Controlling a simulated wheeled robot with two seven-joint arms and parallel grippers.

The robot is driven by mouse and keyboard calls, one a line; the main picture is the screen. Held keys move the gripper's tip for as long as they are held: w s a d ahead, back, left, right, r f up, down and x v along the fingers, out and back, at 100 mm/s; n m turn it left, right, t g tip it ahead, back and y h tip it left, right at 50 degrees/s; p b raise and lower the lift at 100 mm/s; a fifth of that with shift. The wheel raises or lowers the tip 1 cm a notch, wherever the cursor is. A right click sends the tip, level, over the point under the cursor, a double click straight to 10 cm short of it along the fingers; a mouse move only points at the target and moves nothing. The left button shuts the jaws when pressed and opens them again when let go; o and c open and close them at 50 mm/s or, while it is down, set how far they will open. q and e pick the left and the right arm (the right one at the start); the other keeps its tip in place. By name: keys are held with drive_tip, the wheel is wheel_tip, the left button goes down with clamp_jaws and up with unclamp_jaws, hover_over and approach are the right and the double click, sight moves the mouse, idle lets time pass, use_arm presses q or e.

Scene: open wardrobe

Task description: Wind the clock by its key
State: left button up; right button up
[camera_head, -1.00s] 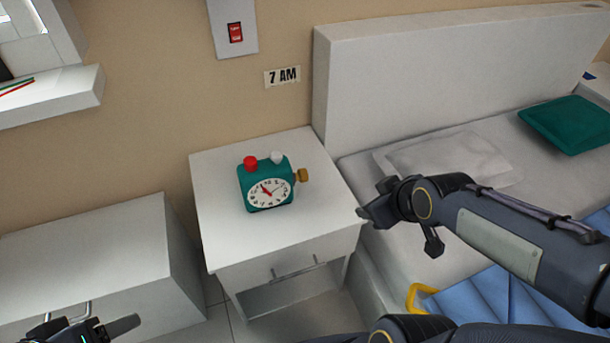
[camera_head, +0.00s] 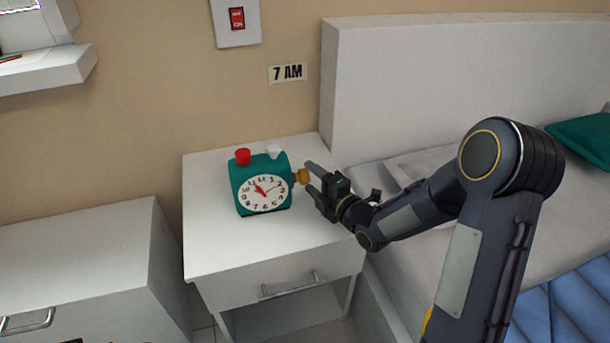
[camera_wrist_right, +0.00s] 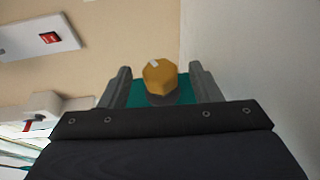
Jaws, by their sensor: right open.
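The green alarm clock (camera_head: 240,183) stands upright on the white nightstand, its dial (camera_head: 263,193) facing me. It has a red button (camera_head: 243,157) and a white button (camera_head: 274,152) on top. The brass key (camera_head: 302,177) sticks out of its right side. My right gripper (camera_head: 309,176) is open beside the clock, its fingertips close to the key. In the right wrist view the key (camera_wrist_right: 160,76) sits between the two open fingers, with a gap on each side. My left gripper is not clearly in view.
The nightstand (camera_head: 215,245) has a bare top around the clock. The bed (camera_head: 400,100) with its headboard stands to the right. A white cabinet (camera_head: 80,250) is at the left. A "7 AM" sign (camera_head: 287,73) and a red switch (camera_head: 237,18) are on the wall.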

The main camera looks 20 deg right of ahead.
sight(304, 173)
drive_tip(key=shift+x, duration=2.1)
